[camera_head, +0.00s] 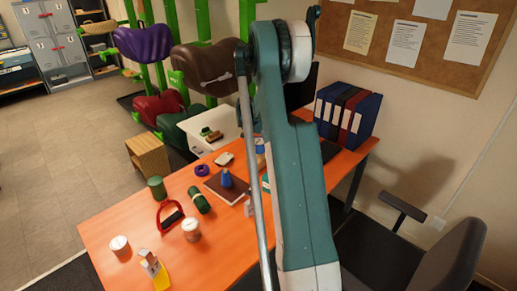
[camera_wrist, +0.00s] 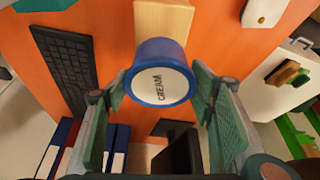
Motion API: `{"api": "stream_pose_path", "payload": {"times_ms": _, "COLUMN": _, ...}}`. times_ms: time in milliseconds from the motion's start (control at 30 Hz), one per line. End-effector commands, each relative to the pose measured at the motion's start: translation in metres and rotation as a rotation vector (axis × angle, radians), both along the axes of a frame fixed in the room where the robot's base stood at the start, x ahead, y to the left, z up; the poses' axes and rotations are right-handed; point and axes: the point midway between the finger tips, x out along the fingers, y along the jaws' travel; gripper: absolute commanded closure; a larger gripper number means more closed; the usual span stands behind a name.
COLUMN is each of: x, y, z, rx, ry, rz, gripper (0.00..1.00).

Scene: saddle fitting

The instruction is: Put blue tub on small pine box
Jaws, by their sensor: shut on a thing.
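The blue tub (camera_wrist: 160,80), with a white lid marked CREAM, is between the fingers of my gripper (camera_wrist: 161,88) in the wrist view. My gripper is shut on its sides. The small pine box (camera_wrist: 166,17) shows just beyond the tub, partly covered by it, on the orange table. I cannot tell whether the tub touches the box. In the head view my own arm hides the gripper and most of this spot.
The orange table (camera_head: 128,226) holds a brown book (camera_head: 214,190) with a blue bottle, a dark green roll (camera_head: 199,200) and white tubs. A black keyboard (camera_wrist: 66,68) lies beside the box in the wrist view. Several binders (camera_head: 347,112) stand at the back right.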

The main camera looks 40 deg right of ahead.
Motion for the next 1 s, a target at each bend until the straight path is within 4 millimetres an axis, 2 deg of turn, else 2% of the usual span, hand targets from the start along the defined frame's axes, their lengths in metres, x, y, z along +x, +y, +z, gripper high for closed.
{"api": "stream_pose_path", "payload": {"times_ms": 333, "x": 0.000, "y": 0.000, "z": -0.032, "rx": 0.000, "ry": 0.000, "rz": 0.000, "gripper": 0.63}}
{"api": "stream_pose_path", "payload": {"times_ms": 833, "x": 0.000, "y": 0.000, "z": -0.039, "rx": 0.000, "ry": 0.000, "rz": 0.000, "gripper": 0.63}}
{"api": "stream_pose_path", "payload": {"times_ms": 867, "x": 0.000, "y": 0.000, "z": -0.039, "rx": 0.000, "ry": 0.000, "rz": 0.000, "gripper": 0.45}}
{"api": "stream_pose_path", "payload": {"times_ms": 967, "x": 0.000, "y": 0.000, "z": -0.038, "rx": 0.000, "ry": 0.000, "rz": 0.000, "gripper": 0.31}}
{"api": "stream_pose_path", "payload": {"times_ms": 1000, "x": 0.000, "y": 0.000, "z": -0.038, "rx": 0.000, "ry": 0.000, "rz": 0.000, "gripper": 0.31}}
